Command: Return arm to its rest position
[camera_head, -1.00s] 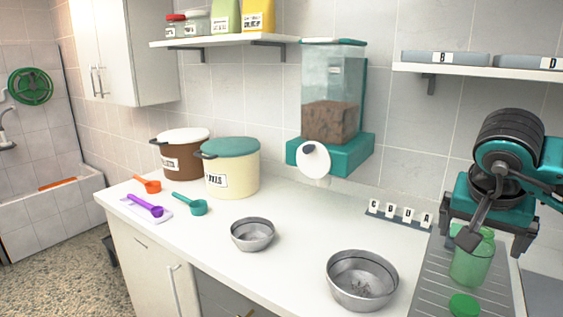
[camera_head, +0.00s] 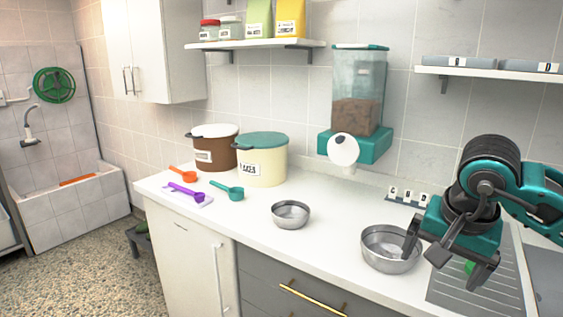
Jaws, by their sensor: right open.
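My right gripper (camera_head: 447,258) hangs from the teal and dark grey arm at the right of the head view. Its jaws point down and stand apart, with nothing seen between them. It is in front of the larger steel bowl (camera_head: 378,262) and the ribbed grey draining board (camera_head: 500,297), its left finger overlapping the bowl's right rim in the picture. I cannot tell whether they touch. A small bit of green (camera_head: 469,267) shows behind the gripper; the rest of that thing is hidden. My left gripper is not in view.
A smaller steel bowl (camera_head: 291,215), scoops and two lidded bins, one cream (camera_head: 262,163), stand along the white counter. A food dispenser (camera_head: 358,105) hangs on the wall. A shelf (camera_head: 500,76) is above my right arm. Open floor (camera_head: 85,270) lies left of the cabinets.

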